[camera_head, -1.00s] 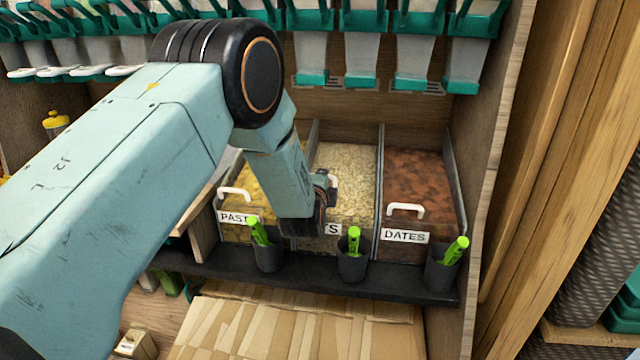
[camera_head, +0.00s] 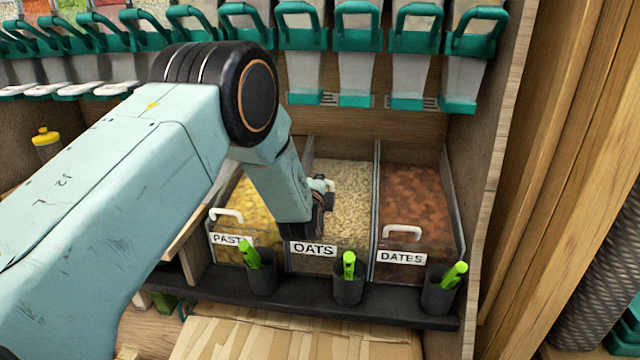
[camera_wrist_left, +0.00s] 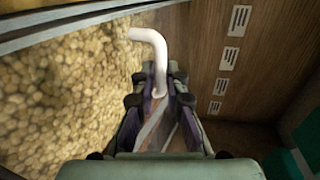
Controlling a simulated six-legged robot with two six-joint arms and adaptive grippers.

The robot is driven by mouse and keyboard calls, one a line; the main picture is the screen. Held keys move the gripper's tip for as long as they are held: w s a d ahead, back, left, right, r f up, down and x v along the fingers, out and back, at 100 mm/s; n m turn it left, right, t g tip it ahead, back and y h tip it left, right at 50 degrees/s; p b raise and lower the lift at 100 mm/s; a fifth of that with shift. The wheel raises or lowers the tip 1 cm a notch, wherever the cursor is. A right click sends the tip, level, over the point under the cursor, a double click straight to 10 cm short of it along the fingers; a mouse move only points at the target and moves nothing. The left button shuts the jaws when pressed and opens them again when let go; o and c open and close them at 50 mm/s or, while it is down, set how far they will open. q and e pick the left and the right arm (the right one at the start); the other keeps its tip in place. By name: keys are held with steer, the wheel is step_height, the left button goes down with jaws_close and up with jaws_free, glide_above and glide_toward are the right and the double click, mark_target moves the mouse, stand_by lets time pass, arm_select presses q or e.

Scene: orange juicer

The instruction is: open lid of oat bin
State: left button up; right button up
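The oat bin (camera_head: 325,262) is the middle clear bin, labelled OATS (camera_head: 313,249), with pale oats visible inside. Its white lid handle (camera_head: 329,184) sits higher than the handles on the bins beside it, so the lid appears partly raised. My left gripper (camera_head: 322,190) is at this handle, over the oats. In the left wrist view, the bent white handle (camera_wrist_left: 150,45) runs down between the fingertips of the left gripper (camera_wrist_left: 165,88), which look closed around its end. The clear lid's outline is hard to see. My right gripper is not in view.
The pasta bin (camera_head: 250,205) is on the left and the dates bin (camera_head: 415,200) on the right, each with a white handle. Dark cups with green tools, such as the middle cup (camera_head: 348,288), stand on the front ledge. Dispensers (camera_head: 355,70) hang above, behind the bins.

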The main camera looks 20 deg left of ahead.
arm_select(q)
steer(key=shift+o, duration=0.5)
steer(key=shift+s, duration=0.15)
steer(key=v, duration=1.2)
